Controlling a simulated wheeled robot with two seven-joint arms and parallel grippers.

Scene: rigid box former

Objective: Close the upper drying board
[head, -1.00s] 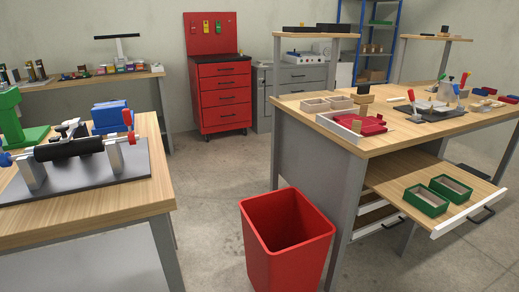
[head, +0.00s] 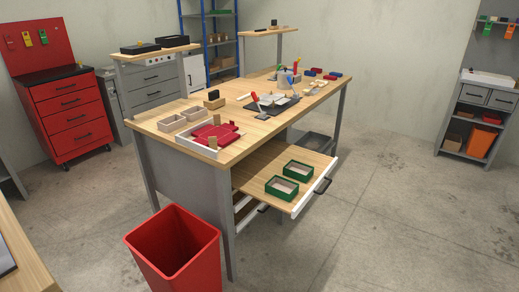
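The upper drying board (head: 255,185) is a wooden pull-out shelf with a white front edge and a dark handle (head: 322,186). It is pulled out from under the top of the wooden workbench (head: 240,128). Two green-rimmed boxes lie on it, a nearer one (head: 282,187) and a farther one (head: 299,170). Below it, the white front of a lower board (head: 251,218) shows, mostly hidden by the upper one. Neither of my grippers is in view.
A red bin (head: 172,250) stands on the floor before the bench's left end. Open floor (head: 390,225) lies to the right of the board. A wooden table corner (head: 22,250) is at lower left. A grey cabinet (head: 480,115) stands at far right.

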